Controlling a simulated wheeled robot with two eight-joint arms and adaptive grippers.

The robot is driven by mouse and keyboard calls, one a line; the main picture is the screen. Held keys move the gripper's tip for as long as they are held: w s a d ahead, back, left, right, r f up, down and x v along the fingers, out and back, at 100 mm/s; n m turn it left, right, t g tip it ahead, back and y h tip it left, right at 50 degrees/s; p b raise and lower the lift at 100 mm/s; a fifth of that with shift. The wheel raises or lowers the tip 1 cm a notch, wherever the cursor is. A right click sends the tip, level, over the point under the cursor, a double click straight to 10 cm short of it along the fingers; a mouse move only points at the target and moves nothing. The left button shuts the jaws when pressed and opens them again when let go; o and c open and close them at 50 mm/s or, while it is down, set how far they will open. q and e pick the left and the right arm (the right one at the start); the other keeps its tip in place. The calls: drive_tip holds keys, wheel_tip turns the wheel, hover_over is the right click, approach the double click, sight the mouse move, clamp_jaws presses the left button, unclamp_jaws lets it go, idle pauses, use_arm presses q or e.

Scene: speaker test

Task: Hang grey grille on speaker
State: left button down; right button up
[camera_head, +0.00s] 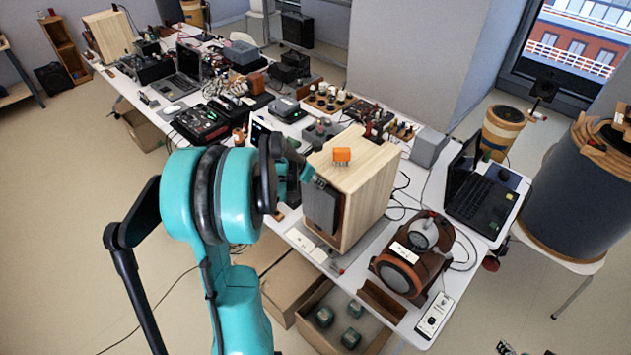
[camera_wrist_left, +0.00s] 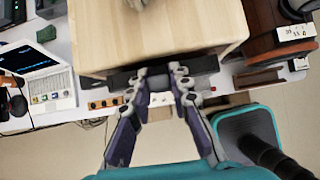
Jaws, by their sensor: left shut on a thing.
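The speaker (camera_head: 370,180) is a pale wooden box on the white table, and its top fills the upper middle of the left wrist view (camera_wrist_left: 160,35). The grey grille (camera_head: 321,208) is a dark upright panel in front of the speaker's front face. In the left wrist view it shows as a dark strip (camera_wrist_left: 205,66) along the speaker's front edge. My left gripper (camera_wrist_left: 160,84) is shut on the grille's upper edge. I cannot tell whether the grille touches the speaker; most of the front face is hidden.
An orange block (camera_head: 342,155) rests on the speaker. A brown round device (camera_head: 405,265) and a black laptop (camera_head: 480,195) stand to its right. An open box (camera_head: 345,325) with green items is below the table edge.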

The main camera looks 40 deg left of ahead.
use_arm(q)
drive_tip(key=shift+w, duration=0.35)
idle(0.3)
idle(0.5)
drive_tip(key=shift+f+b, duration=0.55)
drive_tip(key=shift+b, duration=0.15)
idle(0.9)
drive_tip(key=c, duration=1.3)
unclamp_jaws()
drive_tip(key=shift+s, duration=0.1)
drive_tip(key=v, duration=1.2)
drive_tip(key=shift+d, duration=0.1)
